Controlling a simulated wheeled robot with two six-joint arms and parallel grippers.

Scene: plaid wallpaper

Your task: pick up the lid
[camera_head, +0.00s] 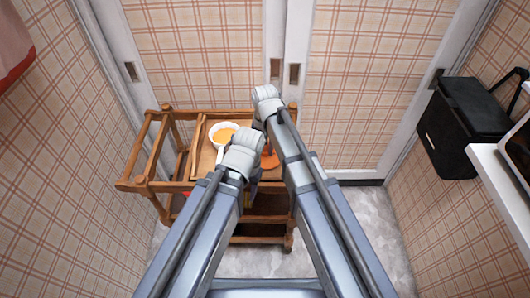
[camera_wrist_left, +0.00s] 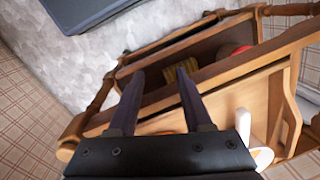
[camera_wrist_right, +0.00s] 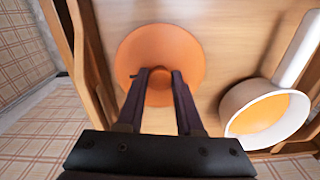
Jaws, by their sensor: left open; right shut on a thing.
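The orange round lid (camera_wrist_right: 188,52) lies flat, or nearly so, over the wooden cart's tray in the right wrist view. It also shows partly behind my right arm in the head view (camera_head: 271,161). My right gripper (camera_wrist_right: 160,75) is shut on the lid's small knob. I cannot tell whether the lid touches the tray. My left gripper (camera_wrist_left: 162,80) is open and empty, above the cart's front side rail.
A white pan (camera_head: 224,131) with a handle and orange inside stands on the wooden cart (camera_head: 142,185), left of the lid. Lower shelves hold a red thing (camera_wrist_left: 238,50). A black case (camera_head: 462,122) is at the right wall. Grey floor at the right is free.

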